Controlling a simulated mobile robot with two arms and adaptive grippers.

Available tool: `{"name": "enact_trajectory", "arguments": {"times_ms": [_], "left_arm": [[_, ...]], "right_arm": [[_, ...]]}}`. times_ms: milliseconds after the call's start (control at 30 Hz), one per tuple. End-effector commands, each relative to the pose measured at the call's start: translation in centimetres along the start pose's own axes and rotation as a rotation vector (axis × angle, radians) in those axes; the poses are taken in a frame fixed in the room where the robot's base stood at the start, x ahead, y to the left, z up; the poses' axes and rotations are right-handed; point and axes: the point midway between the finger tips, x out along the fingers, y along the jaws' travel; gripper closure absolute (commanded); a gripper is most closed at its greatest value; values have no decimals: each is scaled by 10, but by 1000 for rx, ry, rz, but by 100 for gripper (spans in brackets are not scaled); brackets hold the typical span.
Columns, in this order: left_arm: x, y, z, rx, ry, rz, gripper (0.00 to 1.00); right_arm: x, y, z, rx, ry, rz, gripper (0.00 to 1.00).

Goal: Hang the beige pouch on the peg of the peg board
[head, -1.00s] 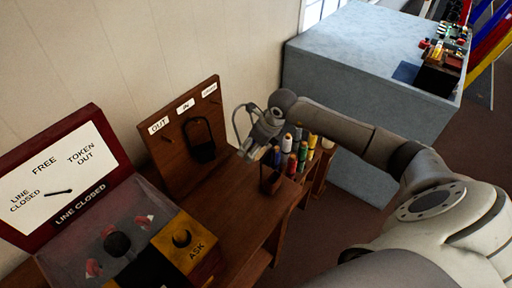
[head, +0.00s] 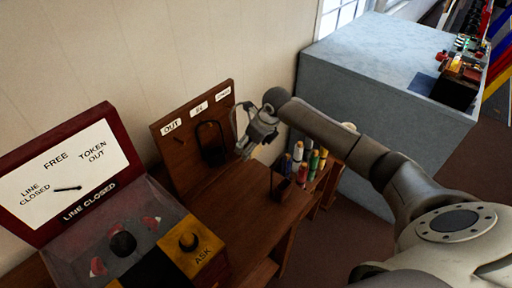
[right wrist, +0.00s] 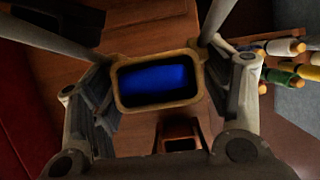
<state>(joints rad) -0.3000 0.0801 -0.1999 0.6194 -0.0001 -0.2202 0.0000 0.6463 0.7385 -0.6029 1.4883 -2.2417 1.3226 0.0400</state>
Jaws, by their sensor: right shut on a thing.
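My right gripper (head: 246,146) is in front of the right side of the wooden peg board (head: 182,163). In the right wrist view its fingers are shut on the beige pouch (right wrist: 122,95), one on each side of its tan rim. The pouch is open towards the camera, and a blue thing (right wrist: 155,79) is inside it. A thin grey loop (head: 236,116) shows beside the gripper in the head view. The pouch body is mostly hidden there. A dark pouch with a loop (head: 212,153) hangs on the board under the white labels. My left gripper is not in view.
A brown open box (head: 280,188) stands on the wooden table (head: 235,205), below the gripper. The red-framed "LINE CLOSED" box (head: 118,170) is at left. A grey-blue counter (head: 370,65) is behind.

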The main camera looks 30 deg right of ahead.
Motion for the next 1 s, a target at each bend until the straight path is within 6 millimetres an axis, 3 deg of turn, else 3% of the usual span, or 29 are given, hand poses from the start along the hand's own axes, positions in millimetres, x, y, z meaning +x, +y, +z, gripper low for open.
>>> {"name": "enact_trajectory", "arguments": {"times_ms": [300, 600, 1000], "left_arm": [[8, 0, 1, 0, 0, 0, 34], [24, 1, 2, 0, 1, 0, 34], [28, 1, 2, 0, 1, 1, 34]], "right_arm": [[8, 0, 18, -1, -4, -1, 50], [21, 0, 23, -1, -3, 0, 50], [23, 0, 25, -1, -2, -1, 50]]}}
